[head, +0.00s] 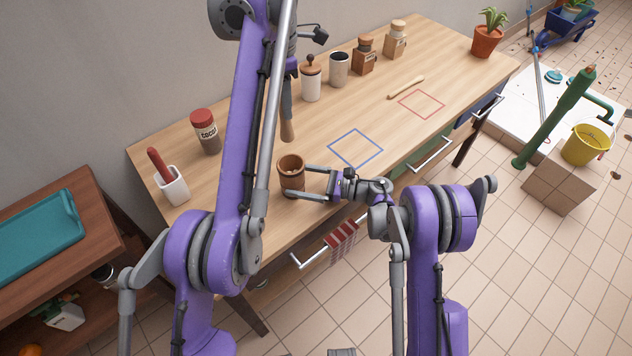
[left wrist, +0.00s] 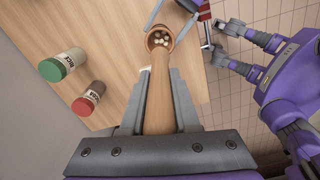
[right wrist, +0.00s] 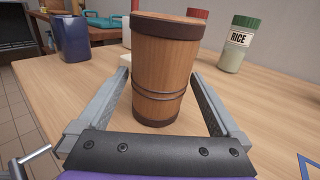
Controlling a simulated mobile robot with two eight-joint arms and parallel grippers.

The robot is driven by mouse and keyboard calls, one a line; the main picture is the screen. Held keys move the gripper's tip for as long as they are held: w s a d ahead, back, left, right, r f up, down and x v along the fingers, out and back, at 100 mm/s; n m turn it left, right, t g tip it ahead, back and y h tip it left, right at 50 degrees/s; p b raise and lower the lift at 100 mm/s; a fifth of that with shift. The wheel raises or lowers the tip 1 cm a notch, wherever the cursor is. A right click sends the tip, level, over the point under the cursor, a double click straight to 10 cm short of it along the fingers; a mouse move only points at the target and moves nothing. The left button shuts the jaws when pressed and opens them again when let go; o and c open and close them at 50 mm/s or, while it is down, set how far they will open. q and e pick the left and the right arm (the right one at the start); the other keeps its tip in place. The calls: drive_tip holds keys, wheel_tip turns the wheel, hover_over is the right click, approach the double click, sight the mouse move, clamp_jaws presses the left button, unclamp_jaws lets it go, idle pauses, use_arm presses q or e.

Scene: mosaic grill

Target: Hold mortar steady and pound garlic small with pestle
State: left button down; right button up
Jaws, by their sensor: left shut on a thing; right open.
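The mortar (head: 291,178), a brown wooden cup with dark bands, stands upright near the table's front edge. Garlic (left wrist: 158,40) shows inside it as several small pale pieces in the left wrist view. My left gripper (left wrist: 162,80) is shut on the wooden pestle (head: 287,118), which points down with its lower end just above or behind the mortar's mouth. Contact with the garlic cannot be told. My right gripper (head: 297,181) is open, with one finger on each side of the mortar. In the right wrist view the mortar (right wrist: 165,75) stands between the fingers with visible gaps.
A cocoa jar (head: 206,132) and a white holder (head: 172,187) stand left of the mortar. Several jars, including a white one (head: 311,82), line the back. A wooden stick (head: 406,88) lies behind.

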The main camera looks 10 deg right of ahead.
drive_tip(key=shift+w+a, duration=0.25)
drive_tip(key=shift+a, duration=0.45)
drive_tip(key=c, duration=1.4)
idle(0.3)
use_arm(q)
drive_tip(key=shift+w+f, duration=0.2)
drive_tip(key=shift+f, duration=0.1)
wheel_tip(320, 180, down, 3)
drive_tip(key=shift+s+f, duration=0.15)
drive_tip(key=shift+f, duration=0.5)
